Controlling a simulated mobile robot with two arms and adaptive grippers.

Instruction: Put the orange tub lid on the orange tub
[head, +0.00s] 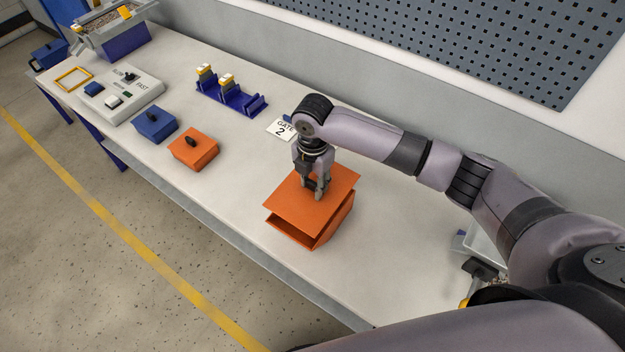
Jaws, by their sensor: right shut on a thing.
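The orange tub (318,236) stands on the bench in the middle of the view. The orange tub lid (297,203), a flat square plate, is over the tub's top. A dark gap shows between the lid and the tub's rim along the front, so the lid is not flush there. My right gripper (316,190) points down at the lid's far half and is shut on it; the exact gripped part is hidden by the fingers. My left gripper is not in view.
A smaller orange box (193,150) and a blue box (155,124), both with black knobs, stand to the left. Behind are a blue rack (231,97) and a "GATE 2" card (281,129). A control panel (122,97) lies farther left. Bench left of the tub is clear.

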